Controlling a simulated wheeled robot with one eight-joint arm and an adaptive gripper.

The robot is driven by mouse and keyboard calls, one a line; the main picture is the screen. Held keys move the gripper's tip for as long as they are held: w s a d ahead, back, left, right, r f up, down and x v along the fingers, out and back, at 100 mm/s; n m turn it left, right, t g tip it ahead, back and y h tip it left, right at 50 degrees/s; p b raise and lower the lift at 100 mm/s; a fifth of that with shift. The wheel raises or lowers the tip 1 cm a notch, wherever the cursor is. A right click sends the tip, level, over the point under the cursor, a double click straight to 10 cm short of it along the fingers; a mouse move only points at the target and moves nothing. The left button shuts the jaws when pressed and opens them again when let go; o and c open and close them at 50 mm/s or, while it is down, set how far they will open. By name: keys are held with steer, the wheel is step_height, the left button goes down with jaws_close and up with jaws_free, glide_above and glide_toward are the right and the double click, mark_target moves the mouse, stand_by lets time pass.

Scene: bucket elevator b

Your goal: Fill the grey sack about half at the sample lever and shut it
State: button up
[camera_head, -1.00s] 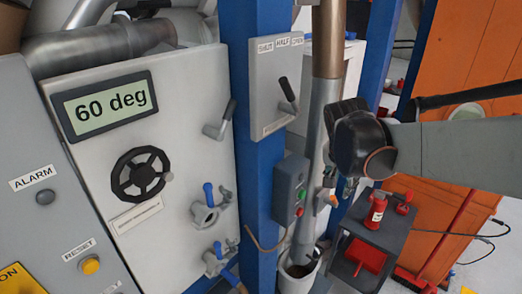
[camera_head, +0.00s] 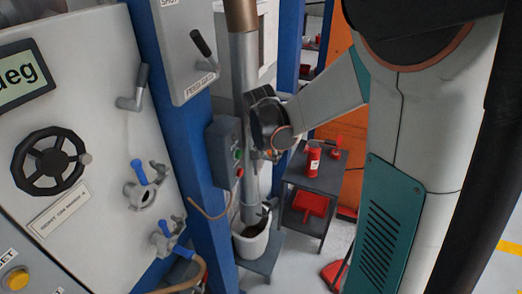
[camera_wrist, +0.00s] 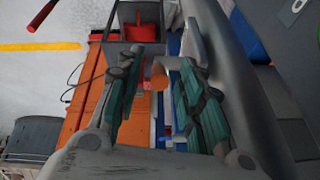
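A light grey open-topped container (camera_head: 250,243), which looks like the sack, stands under the grey down-pipe (camera_head: 246,120). Something brown shows inside its mouth. A small orange handle (camera_wrist: 159,77) shows in the wrist view, beside the pipe. My gripper (camera_wrist: 160,62) is open, with its green-sided fingers on either side of this handle and gaps visible. In the head view my wrist hides most of the gripper (camera_head: 270,152) beside the pipe. A black-handled lever (camera_head: 201,43) sits on the grey panel left of the pipe.
A grey box with buttons (camera_head: 226,155) is on the blue post (camera_head: 188,150), close left of the pipe. A dark cart (camera_head: 310,185) carries a red bottle (camera_head: 312,158) and red scoop-like items. Valves with blue handles (camera_head: 140,172) stick out from the white cabinet at left.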

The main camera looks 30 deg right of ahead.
steer(key=shift+w+d+f, duration=0.2)
steer(key=shift+f, duration=0.45)
jaws_close()
